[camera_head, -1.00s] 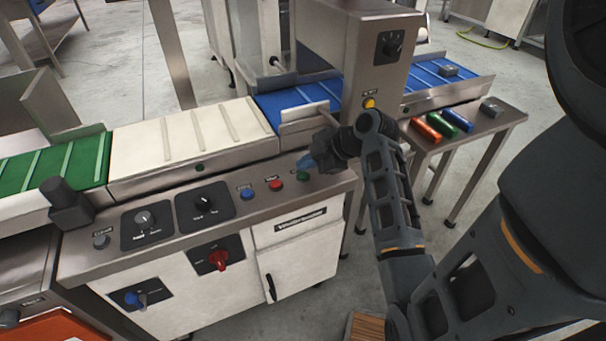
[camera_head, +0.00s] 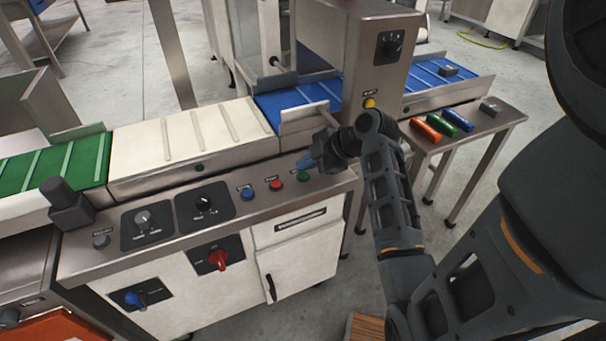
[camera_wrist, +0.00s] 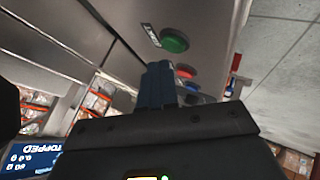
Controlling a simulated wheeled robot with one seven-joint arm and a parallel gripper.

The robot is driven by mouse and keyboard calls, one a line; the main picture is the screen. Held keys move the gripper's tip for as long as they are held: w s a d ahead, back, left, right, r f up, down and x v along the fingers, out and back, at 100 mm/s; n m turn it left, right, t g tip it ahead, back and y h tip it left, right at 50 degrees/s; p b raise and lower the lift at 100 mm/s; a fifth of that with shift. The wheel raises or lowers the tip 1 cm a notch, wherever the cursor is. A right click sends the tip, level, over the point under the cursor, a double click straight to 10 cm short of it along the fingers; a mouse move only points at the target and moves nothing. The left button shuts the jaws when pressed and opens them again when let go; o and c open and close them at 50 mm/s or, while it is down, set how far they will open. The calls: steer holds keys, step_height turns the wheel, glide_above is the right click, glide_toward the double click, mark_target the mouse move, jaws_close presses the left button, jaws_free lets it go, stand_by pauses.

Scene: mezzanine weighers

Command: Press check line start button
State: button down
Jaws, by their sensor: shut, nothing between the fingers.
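A green button (camera_head: 303,176) sits at the right end of a row on the sloped metal panel, beside a red button (camera_head: 276,185) and a blue button (camera_head: 247,194). I see no clear contact.
A yellow button (camera_head: 369,103) is on the upright housing. Black knobs (camera_head: 203,201) and a red rotary switch (camera_head: 218,258) share the cabinet. Conveyor belts run behind the panel. A side table (camera_head: 480,138) holds coloured cylinders. A display (camera_wrist: 32,158) shows "TOPPED", partly cut off.

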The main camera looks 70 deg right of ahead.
steer(key=shift+f, duration=0.15)
steer(key=shift+f, duration=0.3)
